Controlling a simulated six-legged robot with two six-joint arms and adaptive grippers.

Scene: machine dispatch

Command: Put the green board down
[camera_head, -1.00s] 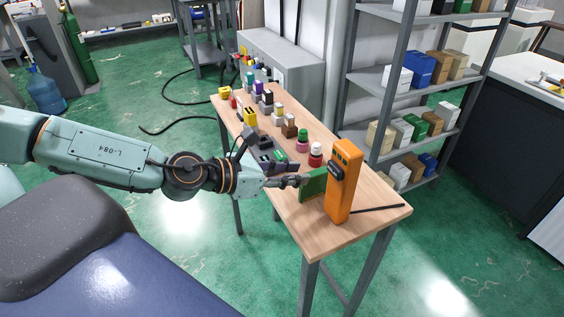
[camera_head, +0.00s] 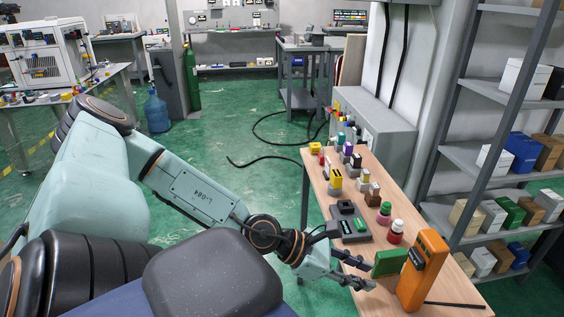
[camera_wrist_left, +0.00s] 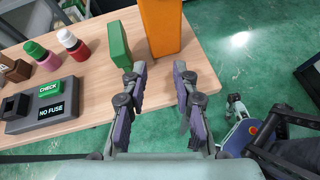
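The green board (camera_head: 390,262) stands upright on the wooden table (camera_head: 466,291), close beside the tall orange device (camera_head: 424,270). It also shows in the left wrist view (camera_wrist_left: 117,42), where its near end faces my fingers. My left gripper (camera_head: 370,275) is just left of the board in the head view. In the left wrist view the left gripper (camera_wrist_left: 158,75) has its two fingers spread, with only bare tabletop and floor between them. The board is outside the fingers, ahead and to the left, and looks apart from them. My right gripper is not clearly seen.
A dark tester (camera_wrist_left: 40,107) with "CHECK" and "NO FUSE" labels sits left of the board, with red (camera_wrist_left: 73,43) and pink (camera_wrist_left: 40,56) capped bottles behind it. A black rod (camera_head: 455,304) lies at the table's near right. Shelves (camera_head: 500,182) stand to the right.

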